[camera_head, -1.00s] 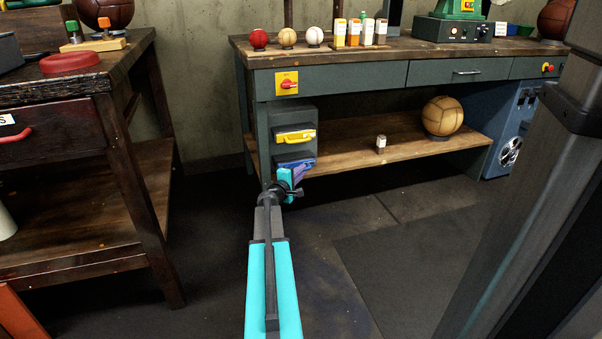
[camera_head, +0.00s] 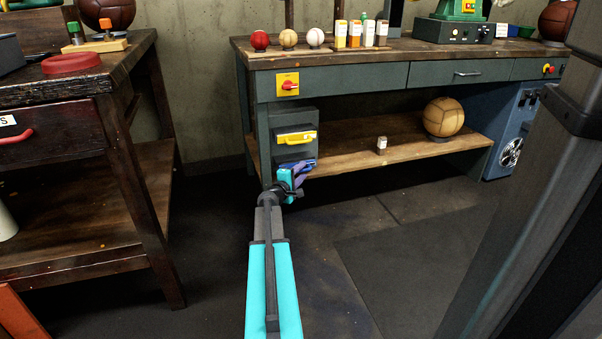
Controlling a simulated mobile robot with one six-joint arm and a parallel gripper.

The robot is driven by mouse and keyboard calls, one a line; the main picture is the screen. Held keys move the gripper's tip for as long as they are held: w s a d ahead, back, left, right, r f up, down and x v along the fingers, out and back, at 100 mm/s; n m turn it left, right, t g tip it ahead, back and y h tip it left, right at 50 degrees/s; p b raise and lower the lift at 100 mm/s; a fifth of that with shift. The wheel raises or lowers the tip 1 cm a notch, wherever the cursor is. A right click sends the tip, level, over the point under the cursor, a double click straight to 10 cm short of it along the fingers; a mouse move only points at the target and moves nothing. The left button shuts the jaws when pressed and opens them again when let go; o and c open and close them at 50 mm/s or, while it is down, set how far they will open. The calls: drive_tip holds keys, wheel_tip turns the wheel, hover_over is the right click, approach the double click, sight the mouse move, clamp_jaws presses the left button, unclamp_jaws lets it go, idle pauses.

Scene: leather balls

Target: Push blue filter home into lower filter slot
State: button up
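A dark grey filter housing (camera_head: 280,121) is fixed under the left end of the workbench. A yellow filter (camera_head: 296,138) with a handle sits in its upper slot. The blue filter (camera_head: 293,163) is at the lower slot, just below the yellow one, and its lower part is covered by my gripper. How deep it sits cannot be told. My gripper (camera_head: 301,171), at the end of my turquoise arm, is right at the front of the blue filter. Its fingers are small and overlap the filter, so their opening and any contact are unclear.
A red rotary switch (camera_head: 289,86) on a yellow plate is above the housing. The lower shelf (camera_head: 350,153) to its right holds a small white jar (camera_head: 382,143) and a tan leather ball (camera_head: 443,117). A wooden table (camera_head: 128,160) stands at left. Open floor lies between.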

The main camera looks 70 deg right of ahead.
drive_tip(key=w+a+r+p, duration=0.1)
drive_tip(key=a+p, duration=0.3)
drive_tip(key=a, duration=0.9)
drive_tip(key=shift+a+p, duration=0.25)
drive_tip(key=shift+p, duration=0.05)
drive_tip(key=shift+w+r, duration=0.1)
drive_tip(key=shift+r, duration=0.05)
idle(0.3)
